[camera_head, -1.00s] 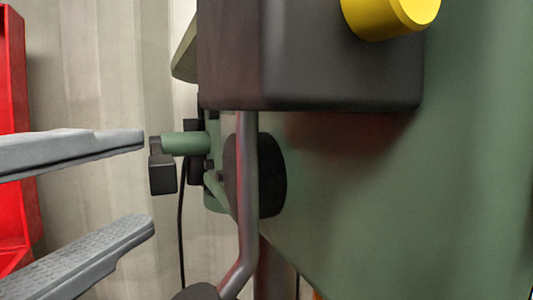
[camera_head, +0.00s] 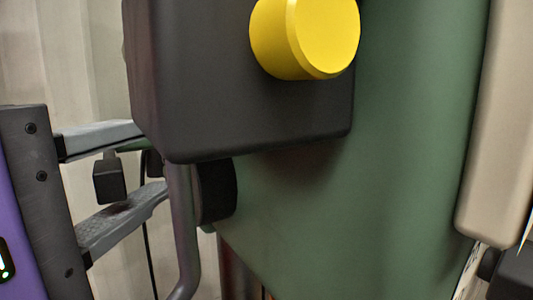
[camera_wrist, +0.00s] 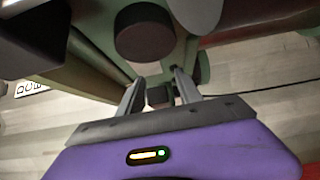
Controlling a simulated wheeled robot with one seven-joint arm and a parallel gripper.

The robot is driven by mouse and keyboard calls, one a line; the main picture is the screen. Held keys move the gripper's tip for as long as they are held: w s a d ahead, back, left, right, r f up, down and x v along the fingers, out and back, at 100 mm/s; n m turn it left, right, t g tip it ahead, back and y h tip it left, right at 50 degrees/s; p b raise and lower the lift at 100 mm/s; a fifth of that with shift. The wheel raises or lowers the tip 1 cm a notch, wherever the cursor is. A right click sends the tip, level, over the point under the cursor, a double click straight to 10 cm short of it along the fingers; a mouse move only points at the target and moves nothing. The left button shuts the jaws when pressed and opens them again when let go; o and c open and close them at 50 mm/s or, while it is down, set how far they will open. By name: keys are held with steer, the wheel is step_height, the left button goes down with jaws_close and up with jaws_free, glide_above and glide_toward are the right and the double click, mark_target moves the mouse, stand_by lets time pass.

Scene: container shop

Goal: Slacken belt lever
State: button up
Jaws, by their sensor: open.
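A small black block (camera_head: 109,180) hangs from a dark green rod beside the green machine. It looks like the belt lever's end, though I cannot be sure. My gripper (camera_head: 150,160) is open, with one grey finger above the block and one below it in the head view. The upper fingertip is hidden behind a dark box. In the wrist view the block (camera_wrist: 158,97) shows between the fingertips of my gripper (camera_wrist: 159,88). I see no clear contact between fingers and block.
The dark box (camera_head: 230,120) with a yellow knob (camera_head: 310,38) stands close to my fingers. A bent grey rod (camera_head: 182,230) runs below it. The green machine body (camera_head: 350,220) fills the middle right. A black cable (camera_wrist: 270,88) hangs near the wall.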

steer(key=shift+c, duration=0.2)
jaws_close()
steer(key=shift+f, duration=0.1)
stand_by(1.0)
